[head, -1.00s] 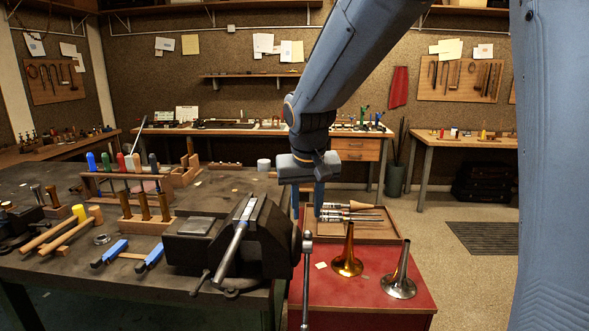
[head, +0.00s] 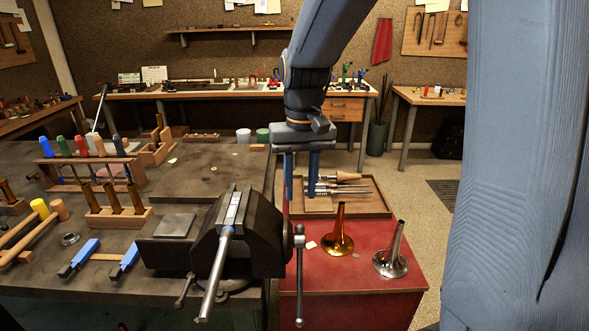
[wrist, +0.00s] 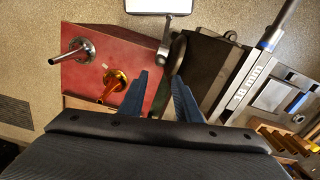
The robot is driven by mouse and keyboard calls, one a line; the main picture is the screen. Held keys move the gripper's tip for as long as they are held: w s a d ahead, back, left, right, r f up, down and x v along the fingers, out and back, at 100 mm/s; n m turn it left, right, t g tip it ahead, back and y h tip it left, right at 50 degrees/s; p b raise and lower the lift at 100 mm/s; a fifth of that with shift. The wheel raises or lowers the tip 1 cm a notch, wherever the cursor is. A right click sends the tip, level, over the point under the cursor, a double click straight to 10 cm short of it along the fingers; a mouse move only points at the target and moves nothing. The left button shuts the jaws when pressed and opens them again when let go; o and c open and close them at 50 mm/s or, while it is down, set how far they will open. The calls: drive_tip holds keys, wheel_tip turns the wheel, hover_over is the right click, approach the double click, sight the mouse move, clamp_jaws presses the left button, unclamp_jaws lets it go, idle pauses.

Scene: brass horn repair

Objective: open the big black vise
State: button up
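The big black vise (head: 262,235) stands at the right front edge of the dark workbench. A steel rod (head: 215,275) extends forward from the top of its jaws; whether they grip it I cannot tell. The vise's steel handle bar (head: 299,280) hangs upright on its right side. My gripper (head: 301,190) points down, empty, with its two blue fingers apart, above and behind the handle. In the wrist view the open fingertips (wrist: 160,76) are beside the vise body (wrist: 205,65), and the handle (wrist: 164,48) shows beyond them. The fingers touch nothing that I can see.
A red cabinet (head: 375,275) right of the vise carries a wooden tray (head: 372,208) of tools, a brass bell (head: 338,238) and a silver bell (head: 390,258). A tool rack (head: 120,218) and blue-handled tools (head: 85,257) lie left of the vise. Floor at right is clear.

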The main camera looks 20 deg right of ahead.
drive_tip(key=shift+s+a+r+b, duration=0.1)
drive_tip(key=shift+a+r+b, duration=0.05)
drive_tip(key=shift+r, duration=0.6)
drive_tip(key=shift+s+a+r+b, duration=0.1)
drive_tip(key=shift+a+r+b, duration=0.05)
drive_tip(key=shift+r, duration=0.6)
